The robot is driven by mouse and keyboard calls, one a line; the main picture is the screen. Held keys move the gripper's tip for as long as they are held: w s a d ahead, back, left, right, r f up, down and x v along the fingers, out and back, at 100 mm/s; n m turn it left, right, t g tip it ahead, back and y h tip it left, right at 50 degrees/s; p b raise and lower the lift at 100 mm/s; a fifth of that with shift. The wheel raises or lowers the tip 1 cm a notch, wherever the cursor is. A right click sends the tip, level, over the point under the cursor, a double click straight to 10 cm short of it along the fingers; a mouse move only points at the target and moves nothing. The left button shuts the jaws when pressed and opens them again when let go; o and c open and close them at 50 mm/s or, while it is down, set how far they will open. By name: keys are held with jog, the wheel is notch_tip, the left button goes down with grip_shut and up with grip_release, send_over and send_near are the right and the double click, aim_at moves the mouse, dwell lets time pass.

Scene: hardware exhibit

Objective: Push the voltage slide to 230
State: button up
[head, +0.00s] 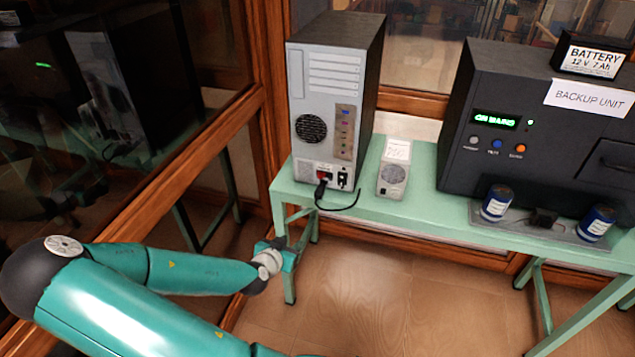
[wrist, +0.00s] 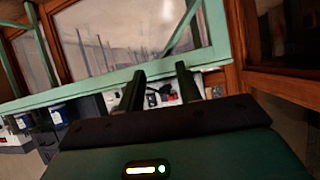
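The computer tower (head: 320,100) stands upright on the green table, its rear panel facing me. Low on that panel is a small red part (head: 325,175), which looks like the voltage slide, next to a black power socket (head: 343,180). The slide's position is too small to read. My gripper (head: 282,246) is below and left of the tower, by the table's left end, apart from the panel. In the wrist view my gripper (wrist: 160,88) has its two fingers spread with nothing held; part of the pale rear panel (wrist: 160,97) shows beyond them, tilted and partly hidden.
A black cable (head: 340,207) hangs from the tower onto the green table (head: 415,208). A small grey power supply box (head: 393,175) stands right of the tower. A dark backup unit (head: 540,130) and two blue cans (head: 497,202) are farther right. A wood-framed glass wall (head: 215,140) is at left.

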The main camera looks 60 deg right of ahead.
jog(key=s+d+r+n+t+h, duration=0.1)
jog(key=s+d+r+t+h, duration=0.1)
jog(key=d+r+h, duration=0.4)
send_near(320, 177)
jog(key=shift+y, duration=0.4)
jog(key=d, duration=0.5)
jog(key=w+d, duration=0.1)
jog(key=d, duration=0.1)
jog(key=shift+w+d+r, duration=0.1)
jog(key=shift+d+r, duration=0.15)
jog(key=shift+d, duration=0.15)
jog(key=shift+c, duration=0.4)
grip_shut()
